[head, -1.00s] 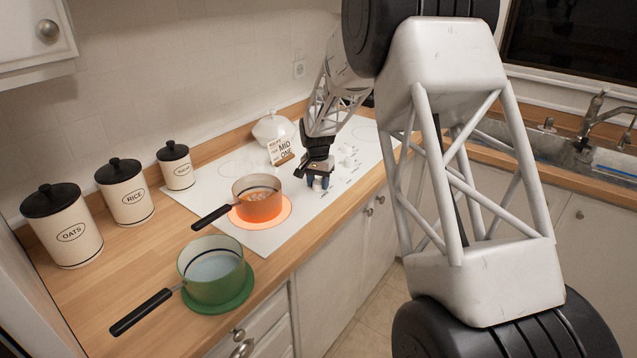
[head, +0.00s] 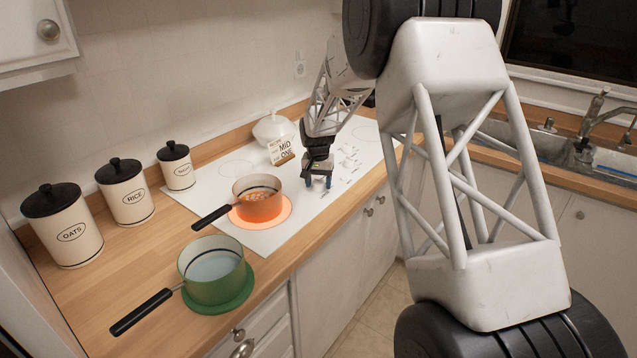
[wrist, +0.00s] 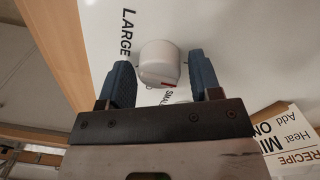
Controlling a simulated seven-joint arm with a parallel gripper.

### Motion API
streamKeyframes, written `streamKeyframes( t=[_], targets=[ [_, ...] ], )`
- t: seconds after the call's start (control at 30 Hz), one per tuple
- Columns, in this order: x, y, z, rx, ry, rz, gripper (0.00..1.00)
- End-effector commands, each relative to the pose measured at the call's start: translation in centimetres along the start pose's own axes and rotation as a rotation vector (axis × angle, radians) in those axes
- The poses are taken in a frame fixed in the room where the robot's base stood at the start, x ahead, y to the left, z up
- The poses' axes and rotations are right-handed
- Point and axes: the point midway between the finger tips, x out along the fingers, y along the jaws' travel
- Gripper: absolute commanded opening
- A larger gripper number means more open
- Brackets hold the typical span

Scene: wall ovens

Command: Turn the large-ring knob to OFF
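A white round knob (wrist: 160,62) with a red mark on its side stands on the white cooktop in the wrist view. The printed word "LARGE" (wrist: 127,32) is at its left and "SMALL" (wrist: 176,97), partly hidden, is below it. My gripper (wrist: 161,66) is open, with one blue finger on each side of the knob. A narrow gap shows at the right finger; contact at the left finger is unclear. In the head view my gripper (head: 318,183) is low over the cooktop, right of the orange pot (head: 258,206), and the knob is hard to make out.
The orange pot sits on a glowing ring (head: 280,217). A green pot (head: 212,275) stands on the counter in front. A recipe card (head: 280,151) and a white lidded pot (head: 272,129) are behind my gripper. More knobs (head: 349,157) lie to the right.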

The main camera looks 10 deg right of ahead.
Motion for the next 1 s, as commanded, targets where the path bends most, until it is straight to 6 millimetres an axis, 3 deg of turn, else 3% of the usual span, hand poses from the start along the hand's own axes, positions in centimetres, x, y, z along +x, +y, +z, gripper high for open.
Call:
streamKeyframes(
  t=[0.47, 1.0],
  targets=[
    [-0.3, 0.0, 0.0, 0.001, 0.000, 0.000, 0.67],
    [-6.2, 0.0, 0.0, 0.000, 0.001, 0.000, 0.67]
  ],
)
